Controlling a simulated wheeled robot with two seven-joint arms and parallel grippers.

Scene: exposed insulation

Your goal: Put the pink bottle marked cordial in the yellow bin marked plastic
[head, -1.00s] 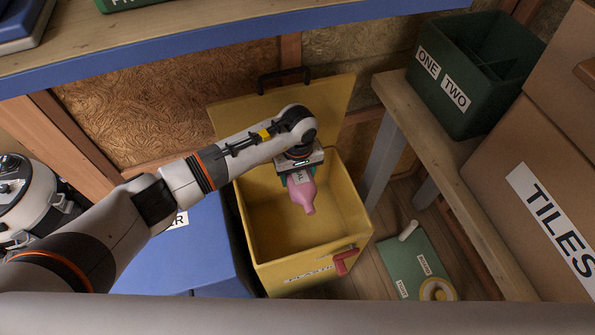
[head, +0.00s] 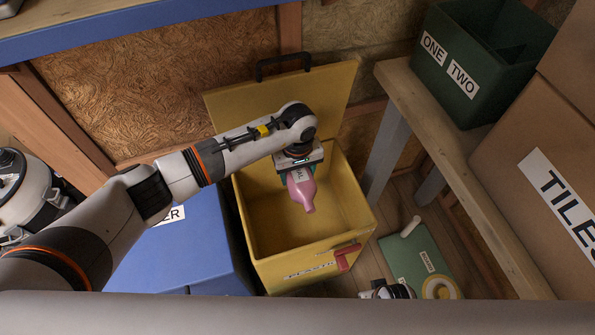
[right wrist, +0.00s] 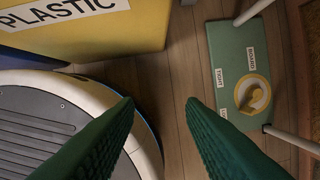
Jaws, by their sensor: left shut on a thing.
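The pink bottle (head: 303,192) hangs neck down in my left gripper (head: 299,171), which is shut on it near its base. Only the end of its label shows, reading "AL". The bottle is over the open mouth of the yellow bin (head: 320,259), with clear space around it; how deep its neck reaches is hard to tell. The bin's front label reads "PLASTIC", and its lid stands open at the back. The bin's corner also shows in the right wrist view (right wrist: 130,40). My right gripper (right wrist: 158,104) is open and empty, low in front of the bin.
A blue box (head: 190,245) stands left of the bin. A red clip (head: 346,257) sits on the bin's front. A green board (head: 415,258) with a yellow ring (head: 440,288) lies on the floor to the right. A wooden bench (head: 450,165) holds a green divided box (head: 475,70).

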